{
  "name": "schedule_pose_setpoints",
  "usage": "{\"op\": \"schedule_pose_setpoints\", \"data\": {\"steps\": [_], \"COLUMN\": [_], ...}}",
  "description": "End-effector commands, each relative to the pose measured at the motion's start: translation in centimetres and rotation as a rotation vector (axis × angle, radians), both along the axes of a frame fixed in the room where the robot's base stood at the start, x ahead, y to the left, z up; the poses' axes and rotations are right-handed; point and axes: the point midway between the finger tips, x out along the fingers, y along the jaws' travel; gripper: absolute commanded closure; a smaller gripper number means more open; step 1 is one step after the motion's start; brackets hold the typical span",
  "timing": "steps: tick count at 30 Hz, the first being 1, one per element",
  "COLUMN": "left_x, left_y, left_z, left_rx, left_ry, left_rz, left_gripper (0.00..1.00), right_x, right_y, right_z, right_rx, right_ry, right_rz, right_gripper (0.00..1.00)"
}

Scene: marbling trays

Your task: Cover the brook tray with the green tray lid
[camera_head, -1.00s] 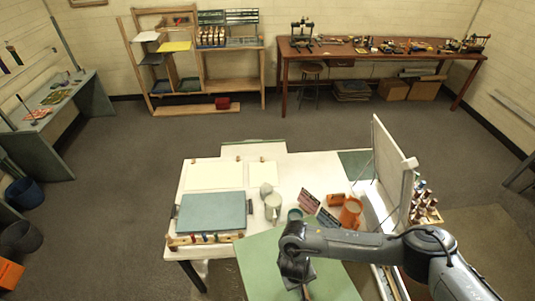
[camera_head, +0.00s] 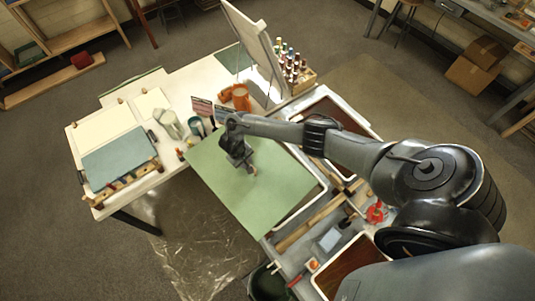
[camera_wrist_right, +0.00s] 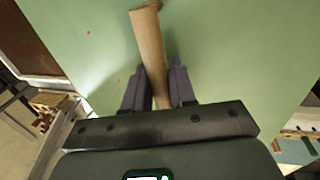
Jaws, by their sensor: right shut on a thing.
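The green tray lid (camera_head: 217,185) is a flat pale green board with a wooden bar handle (camera_wrist_right: 148,45). My right gripper (camera_head: 250,168) is shut on that handle, which runs between its fingers in the right wrist view (camera_wrist_right: 158,88). The lid is held out over the gap between the white table and the tray bench, its right part hiding some of a white-rimmed tray (camera_head: 318,195). A brown-filled tray (camera_head: 335,112) lies farther back and another (camera_head: 347,262) at the front. I cannot tell which is the brook tray. My left gripper is out of view.
The white table (camera_head: 180,82) holds a blue-grey board (camera_head: 118,157), cups and an orange container (camera_head: 241,98) near the lid's far edge. An upright panel (camera_head: 254,45) and a bottle rack (camera_head: 304,80) stand behind. Tools and a red item (camera_head: 376,213) lie between the trays.

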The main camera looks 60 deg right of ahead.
Motion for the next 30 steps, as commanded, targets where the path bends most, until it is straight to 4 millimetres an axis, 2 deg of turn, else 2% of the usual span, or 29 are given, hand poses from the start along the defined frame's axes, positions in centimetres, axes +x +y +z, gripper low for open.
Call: {"op": "schedule_pose_setpoints", "data": {"steps": [1,3,6,10,16,30], "left_x": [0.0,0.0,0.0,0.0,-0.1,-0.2], "left_y": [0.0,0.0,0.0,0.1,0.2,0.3], "left_z": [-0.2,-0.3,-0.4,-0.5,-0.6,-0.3], "left_rx": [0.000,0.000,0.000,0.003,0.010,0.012], "left_ry": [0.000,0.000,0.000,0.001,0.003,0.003], "left_rz": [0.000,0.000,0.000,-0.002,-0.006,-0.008], "left_gripper": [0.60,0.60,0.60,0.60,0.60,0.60], "right_x": [-1.1,-2.2,-3.6,-4.9,-5.6,-5.6], "right_y": [-2.1,-4.4,-6.8,-8.8,-9.8,-9.7], "right_z": [-1.1,-2.0,-3.0,-3.8,-4.1,-4.0], "right_rx": [0.000,0.000,0.000,0.003,0.003,0.003], "right_ry": [0.005,0.003,0.001,-0.001,-0.005,-0.003], "right_rz": [-0.027,-0.054,-0.081,-0.102,-0.114,-0.113], "right_gripper": [1.00,1.00,1.00,1.00,1.00,1.00]}}
